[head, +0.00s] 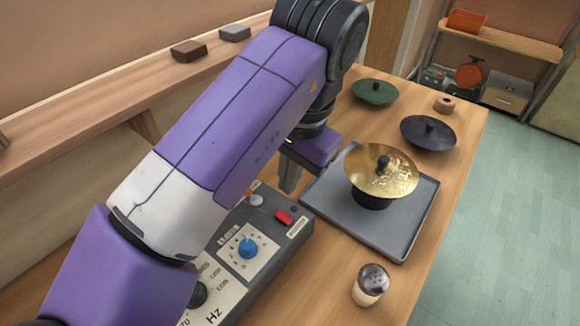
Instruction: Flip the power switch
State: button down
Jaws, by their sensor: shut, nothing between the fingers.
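A control box (262,275) with dials and printed labels stands on the table, partly hidden behind my arm. A small red switch (285,217) sits on its top panel near the far right corner, beside a printed label that is too small to read surely. A blue knob (248,249) sits on the white panel nearer me. My gripper (288,187) is shut and empty, pointing down just beyond the red switch in the picture. I see no contact between them. My arm hides the left part of the box.
A shaker (371,284) stands in front. Green (375,92) and dark (428,134) lids lie behind. A wall shelf (100,93) runs along the left.

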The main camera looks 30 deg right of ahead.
aim_at(282, 214)
jog(key=f, duration=0.3)
jog(key=w+f, duration=0.1)
jog(key=f, duration=0.4)
jog(key=shift+w+a+f, duration=0.15)
jog(key=shift+a+f, duration=0.05)
jog(key=shift+f, duration=0.15)
